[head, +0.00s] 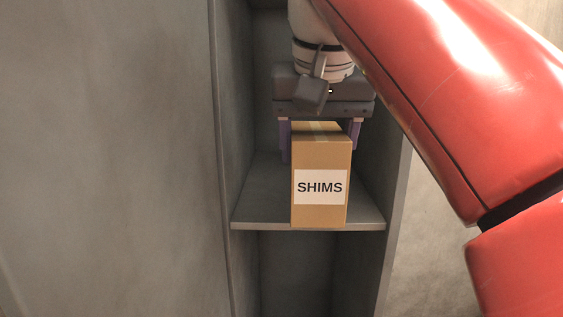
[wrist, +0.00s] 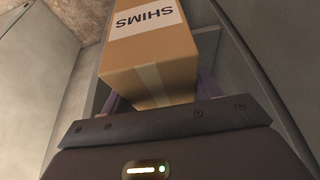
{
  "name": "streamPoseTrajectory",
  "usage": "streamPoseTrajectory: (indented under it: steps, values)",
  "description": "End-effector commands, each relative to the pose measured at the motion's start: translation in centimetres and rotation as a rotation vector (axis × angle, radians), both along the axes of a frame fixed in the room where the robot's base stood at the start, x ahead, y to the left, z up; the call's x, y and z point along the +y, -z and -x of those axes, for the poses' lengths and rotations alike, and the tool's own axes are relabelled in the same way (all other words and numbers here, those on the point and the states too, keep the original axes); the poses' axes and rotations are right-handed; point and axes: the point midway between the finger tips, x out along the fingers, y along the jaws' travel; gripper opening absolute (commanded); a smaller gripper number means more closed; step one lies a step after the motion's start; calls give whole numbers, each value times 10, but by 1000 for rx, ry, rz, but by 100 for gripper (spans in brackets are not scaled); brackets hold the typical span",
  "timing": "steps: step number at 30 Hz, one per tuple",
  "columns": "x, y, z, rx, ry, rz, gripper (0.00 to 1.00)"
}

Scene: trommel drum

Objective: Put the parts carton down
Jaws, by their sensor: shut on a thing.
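The parts carton (head: 320,212) is a tan cardboard box with tape on top and a white label reading SHIMS. In the head view it is upright at the front of a grey shelf (head: 262,205) inside a narrow cabinet bay. I cannot tell whether its bottom touches the shelf. My gripper (head: 320,140) is above and behind the carton, its purple fingers on either side, shut on it. In the wrist view the carton (wrist: 150,60) is between the fingers (wrist: 160,95), label facing away from the gripper.
The grey side walls of the bay stand close on the left (head: 226,120) and right (head: 398,170). Some bare shelf shows on both sides of the carton. Below the shelf is an open compartment (head: 300,275). My red arm covers the upper right of the head view.

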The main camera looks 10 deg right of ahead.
Motion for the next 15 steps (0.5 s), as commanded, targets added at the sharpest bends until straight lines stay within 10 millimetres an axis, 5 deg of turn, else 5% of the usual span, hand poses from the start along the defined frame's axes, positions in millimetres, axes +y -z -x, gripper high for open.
streamPoseTrajectory:
  steps: [6, 15]
  values:
    - [-12, -2, -60, 2, 3, 1, 28]
    - [-25, -2, -123, 0, 0, 1, 28]
